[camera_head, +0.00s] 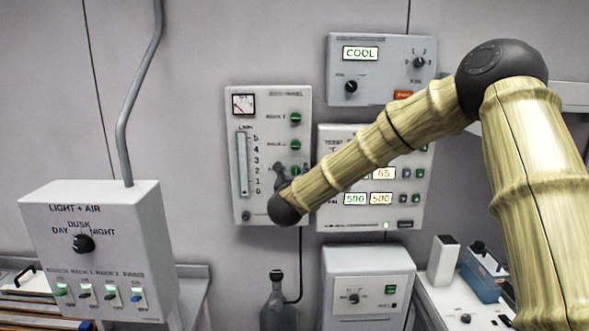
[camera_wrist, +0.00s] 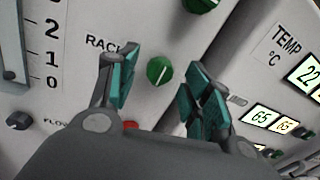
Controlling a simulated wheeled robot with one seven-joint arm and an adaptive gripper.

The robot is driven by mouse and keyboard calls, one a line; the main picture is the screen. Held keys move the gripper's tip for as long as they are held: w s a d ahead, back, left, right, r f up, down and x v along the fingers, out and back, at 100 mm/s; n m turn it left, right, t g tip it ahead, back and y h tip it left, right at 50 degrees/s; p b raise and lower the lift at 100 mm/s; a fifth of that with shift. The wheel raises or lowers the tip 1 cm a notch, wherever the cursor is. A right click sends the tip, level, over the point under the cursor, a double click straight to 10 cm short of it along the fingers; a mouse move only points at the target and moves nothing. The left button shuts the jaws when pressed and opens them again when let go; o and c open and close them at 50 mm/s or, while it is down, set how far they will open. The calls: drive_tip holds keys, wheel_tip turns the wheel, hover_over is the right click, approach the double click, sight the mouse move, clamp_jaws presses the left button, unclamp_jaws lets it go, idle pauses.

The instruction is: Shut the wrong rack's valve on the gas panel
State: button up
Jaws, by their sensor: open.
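The gas panel (camera_head: 272,215) hangs on the wall, with a gauge, a flow scale and a column of green valve knobs labelled as racks. The upper knob (camera_head: 296,118) and middle knob (camera_head: 296,145) are in clear view; the lowest knob (camera_head: 295,171) is beside my gripper (camera_head: 281,177). In the wrist view my gripper (camera_wrist: 162,84) is open, its teal-padded fingers on either side of a green knob (camera_wrist: 159,71) with a pale pointer line. I cannot tell whether they touch it. The number after its "RACK" label is hidden by the left finger.
A red button (camera_wrist: 130,125) sits below the knob. A temperature panel (camera_head: 327,215) is close on the right, with a COOL unit (camera_head: 383,50) above. A light and air box (camera_head: 120,215) stands at left, and a bottle (camera_head: 278,305) below.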

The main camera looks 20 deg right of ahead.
drive_tip(key=shift+w+d, duration=0.2)
drive_tip(key=shift+w, duration=0.35)
drive_tip(key=c, duration=1)
drive_tip(key=shift+c, duration=0.2)
